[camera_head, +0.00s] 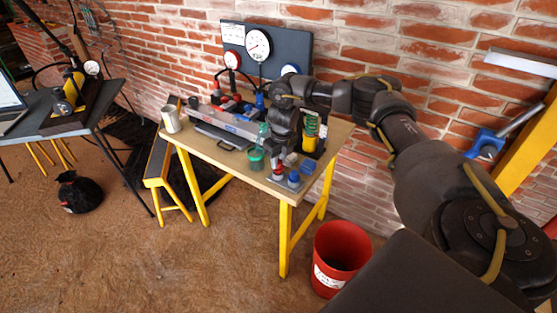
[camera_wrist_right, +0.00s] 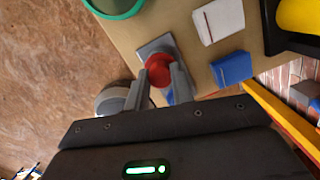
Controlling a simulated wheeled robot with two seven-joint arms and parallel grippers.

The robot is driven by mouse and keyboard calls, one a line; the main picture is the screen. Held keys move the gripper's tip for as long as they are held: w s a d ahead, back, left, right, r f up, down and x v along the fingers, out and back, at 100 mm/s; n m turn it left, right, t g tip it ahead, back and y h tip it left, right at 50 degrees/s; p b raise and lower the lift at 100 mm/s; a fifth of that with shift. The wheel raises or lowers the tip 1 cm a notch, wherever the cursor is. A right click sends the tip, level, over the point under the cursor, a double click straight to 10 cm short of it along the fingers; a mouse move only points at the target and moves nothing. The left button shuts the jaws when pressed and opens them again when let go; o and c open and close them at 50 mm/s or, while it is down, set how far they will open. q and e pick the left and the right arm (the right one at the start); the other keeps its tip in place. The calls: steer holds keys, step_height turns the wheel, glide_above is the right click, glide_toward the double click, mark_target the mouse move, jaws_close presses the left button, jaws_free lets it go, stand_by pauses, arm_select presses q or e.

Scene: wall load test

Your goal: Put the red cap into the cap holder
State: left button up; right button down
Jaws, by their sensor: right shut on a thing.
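My right gripper (camera_head: 279,168) is over the front right corner of the yellow-legged table, pointing down. In the right wrist view the fingers (camera_wrist_right: 160,84) are shut on the red cap (camera_wrist_right: 158,68), which also shows small in the head view (camera_head: 278,176). A grey plate (camera_wrist_right: 157,45), apparently the cap holder, lies below the cap and beside the fingers. I cannot tell whether the cap touches it. My left gripper is out of view.
A green cup (camera_head: 256,160) stands left of the gripper. A blue block (camera_wrist_right: 231,69) and a white-and-red block (camera_wrist_right: 219,20) lie nearby on the table. A gauge panel (camera_head: 290,50) stands behind. A red bucket (camera_head: 328,275) stands on the floor.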

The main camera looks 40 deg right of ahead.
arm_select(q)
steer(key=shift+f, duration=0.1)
arm_select(e)
steer(key=shift+f, duration=0.25)
steer(key=shift+f, duration=0.1)
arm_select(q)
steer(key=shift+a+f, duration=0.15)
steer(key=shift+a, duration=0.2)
arm_select(e)
steer(key=shift+f, duration=0.3)
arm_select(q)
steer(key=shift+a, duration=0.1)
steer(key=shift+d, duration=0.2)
arm_select(e)
steer(key=shift+f, duration=0.1)
steer(key=c, duration=1.2)
jaws_free()
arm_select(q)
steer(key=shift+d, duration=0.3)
arm_select(e)
steer(key=shift+o, duration=0.4)
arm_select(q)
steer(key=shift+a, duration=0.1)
arm_select(e)
steer(key=shift+o, duration=0.3)
